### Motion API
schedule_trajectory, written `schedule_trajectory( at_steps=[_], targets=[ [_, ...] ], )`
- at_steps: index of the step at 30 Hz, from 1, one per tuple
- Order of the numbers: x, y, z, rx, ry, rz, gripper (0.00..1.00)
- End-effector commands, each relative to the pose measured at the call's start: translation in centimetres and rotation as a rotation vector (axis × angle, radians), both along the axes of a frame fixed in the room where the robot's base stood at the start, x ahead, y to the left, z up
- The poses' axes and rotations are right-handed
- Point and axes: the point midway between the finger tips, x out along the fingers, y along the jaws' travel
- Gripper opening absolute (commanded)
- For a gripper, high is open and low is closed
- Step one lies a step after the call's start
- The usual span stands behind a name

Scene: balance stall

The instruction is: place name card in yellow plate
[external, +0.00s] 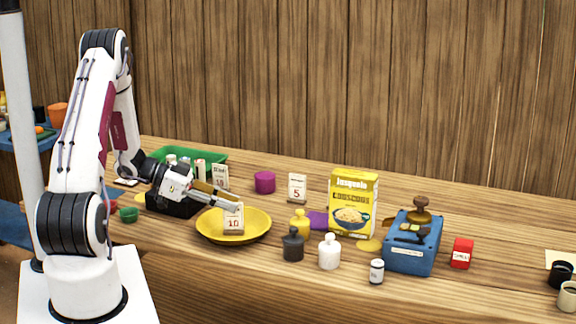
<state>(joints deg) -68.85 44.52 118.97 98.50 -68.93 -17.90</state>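The yellow plate (260,231) lies on the wooden counter, in front of my arm's reach. Whether the card's base touches the plate cannot be told from this view. The far fingertip is partly hidden.
A black box (172,206) and a green tray (205,157) stand behind the plate at left. Another card (220,177) and a "5" card (297,188) stand further back.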

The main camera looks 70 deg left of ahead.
Motion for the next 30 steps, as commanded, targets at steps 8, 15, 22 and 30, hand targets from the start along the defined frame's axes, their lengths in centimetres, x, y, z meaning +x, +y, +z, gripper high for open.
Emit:
schedule_trajectory(
  at_steps=[8,15,22,30],
  targets=[
    [-2.1,1.0,0.9,0.000,0.000,0.003,0.22],
    [-4.8,2.1,2.1,0.001,0.000,0.003,0.22],
    [-7.5,3.3,3.3,0.002,0.000,0.004,0.22],
    [-9.7,4.1,4.3,0.000,0.000,0.001,0.22]
  ],
)
